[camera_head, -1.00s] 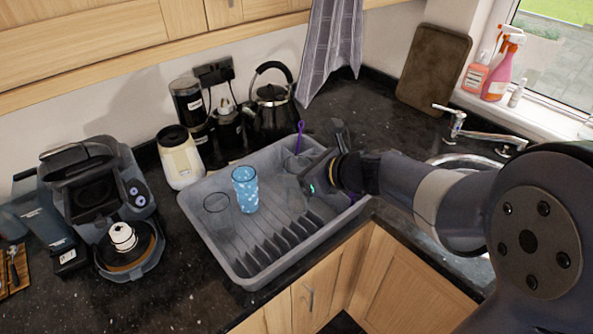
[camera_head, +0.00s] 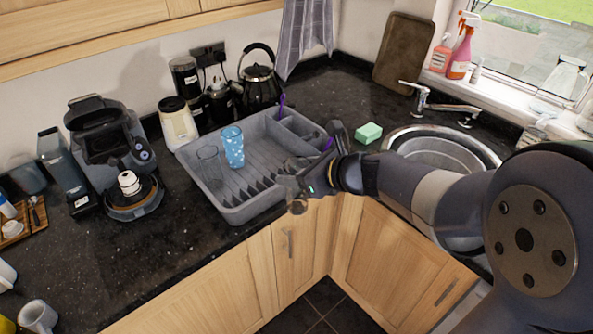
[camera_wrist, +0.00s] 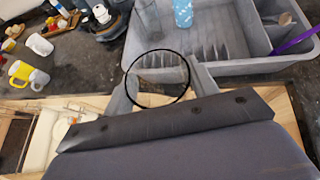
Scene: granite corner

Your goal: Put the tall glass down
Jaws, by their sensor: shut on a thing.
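My gripper (camera_head: 292,182) is shut on a clear glass, whose dark round rim (camera_wrist: 186,92) shows between the fingers in the wrist view. The glass is see-through and its lower part is hard to make out. In the head view the gripper is just off the front right edge of the grey dish rack (camera_head: 237,217), over the worktop's front edge. In the rack stand a blue patterned glass (camera_head: 232,148) and another clear glass (camera_head: 210,166), both upright and apart from my gripper.
A green sponge (camera_head: 368,132) lies between the rack and the round sink (camera_head: 440,150). A coffee machine (camera_head: 108,140), a cream canister (camera_head: 178,124) and a black kettle (camera_head: 260,85) stand along the wall. Dark worktop (camera_head: 165,235) left of the rack is clear.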

